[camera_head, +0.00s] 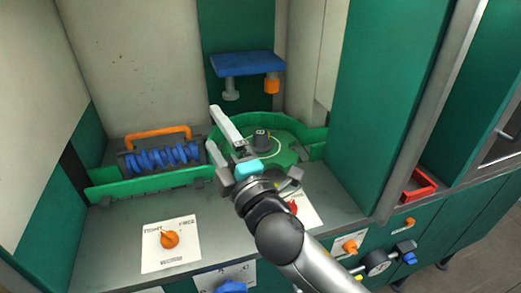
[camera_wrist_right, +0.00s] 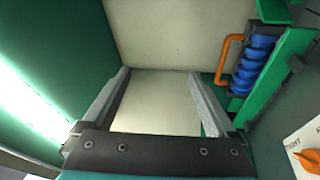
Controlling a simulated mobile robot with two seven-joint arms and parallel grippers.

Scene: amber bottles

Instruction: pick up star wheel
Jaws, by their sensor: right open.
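I cannot make out a toothed star wheel for certain. A round green plate (camera_head: 284,153) with a dark numbered hub (camera_head: 262,137) sits at the back of the counter, partly hidden by my right gripper. My right gripper (camera_head: 213,127) is open and empty, above the counter between the blue screw and the round plate. In the right wrist view its two fingers (camera_wrist_right: 158,74) stand wide apart with only pale surface between them. My left gripper is not in view.
A blue screw (camera_head: 163,157) with an orange handle (camera_head: 158,132) lies left behind a green rail (camera_head: 150,183); it also shows in the wrist view (camera_wrist_right: 254,64). A blue plate on posts (camera_head: 248,64) stands behind. A green panel (camera_head: 385,100) closes the right. An orange knob (camera_head: 169,239) sits in front.

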